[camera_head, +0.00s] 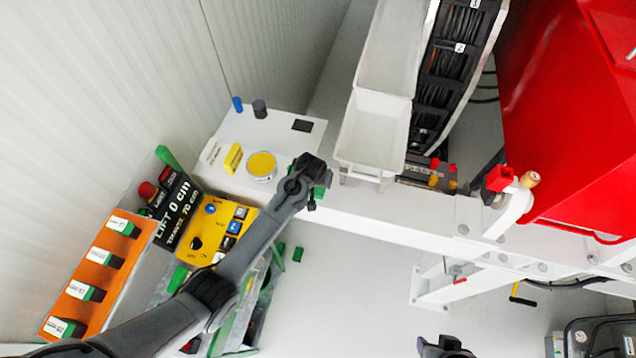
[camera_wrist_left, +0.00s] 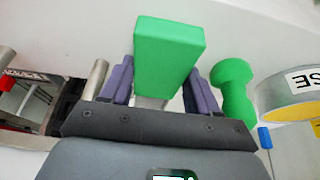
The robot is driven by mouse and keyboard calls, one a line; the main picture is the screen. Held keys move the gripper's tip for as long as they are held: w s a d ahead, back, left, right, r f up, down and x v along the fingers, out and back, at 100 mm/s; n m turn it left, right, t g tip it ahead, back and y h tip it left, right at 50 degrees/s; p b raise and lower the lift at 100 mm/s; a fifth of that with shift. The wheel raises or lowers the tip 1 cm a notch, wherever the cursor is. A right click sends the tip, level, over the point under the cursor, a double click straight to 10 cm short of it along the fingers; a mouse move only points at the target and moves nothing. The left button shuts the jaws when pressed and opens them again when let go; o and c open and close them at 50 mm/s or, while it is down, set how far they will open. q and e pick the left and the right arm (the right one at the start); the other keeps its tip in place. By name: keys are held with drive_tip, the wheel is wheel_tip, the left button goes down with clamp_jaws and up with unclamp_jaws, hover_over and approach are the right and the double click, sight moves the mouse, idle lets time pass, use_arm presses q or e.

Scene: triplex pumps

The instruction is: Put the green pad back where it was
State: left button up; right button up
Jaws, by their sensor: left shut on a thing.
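The green pad (camera_wrist_left: 168,55) is a bright green block held between the purple-grey fingers of my left gripper (camera_wrist_left: 160,88) in the left wrist view. In the head view my left gripper (camera_head: 312,184) is over the right front part of the white shelf (camera_head: 232,127), and a bit of the green pad (camera_head: 321,191) shows beside it. I cannot tell whether the pad touches the shelf. A dark part at the bottom edge of the head view seems to be my right gripper (camera_head: 444,347); its fingers cannot be made out.
The shelf carries a yellow-topped round tin (camera_head: 262,166), a yellow block (camera_head: 233,158), a blue cylinder (camera_head: 238,104), a grey cylinder (camera_head: 260,109) and a black square (camera_head: 302,125). A green rounded piece (camera_wrist_left: 234,90) shows right of my gripper. A white bin (camera_head: 374,132) stands to the right.

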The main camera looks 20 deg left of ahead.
idle(0.3)
use_arm(q)
drive_tip(key=o, duration=1)
drive_tip(key=shift+f, duration=0.1)
drive_tip(key=shift+s+r, duration=0.15)
drive_tip(key=shift+r, duration=0.6)
drive_tip(key=v, duration=1)
drive_tip(key=s+a+m, duration=0.1)
drive_tip(key=s, duration=0.9)
drive_tip(key=s+a+f+m, duration=0.1)
drive_tip(key=s, duration=0.9)
drive_tip(key=s+a+m+g, duration=0.1)
drive_tip(key=s+a, duration=0.1)
drive_tip(key=s, duration=0.8)
drive_tip(key=shift+s+a+f+h, duration=0.1)
drive_tip(key=shift+s+f+h, duration=0.05)
drive_tip(key=shift+s+h, duration=0.15)
